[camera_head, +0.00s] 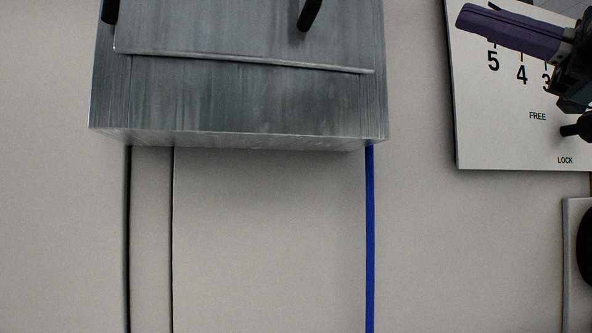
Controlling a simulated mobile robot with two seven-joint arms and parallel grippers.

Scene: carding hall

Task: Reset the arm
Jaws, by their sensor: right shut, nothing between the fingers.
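My right gripper (466,17) comes in from the right edge at the top right. Its purple fingers are together, empty, and point left across the top of a pale panel (490,135). The panel carries the numbers 5, 4 and 3 and the words FREE and LOCK. A black knob or lever end (574,130) shows at the right edge between FREE and LOCK, below my gripper's dark body and apart from the fingers. The rest of it is cut off or hidden. I cannot tell whether the fingers touch the panel. My left gripper is out of view.
A grey metal box (250,105) juts out at the top, with black handle-like parts (310,14) on it. A blue strip (370,240) runs down below its right side. Another plate with a dark round part (586,245) is cut off at the lower right.

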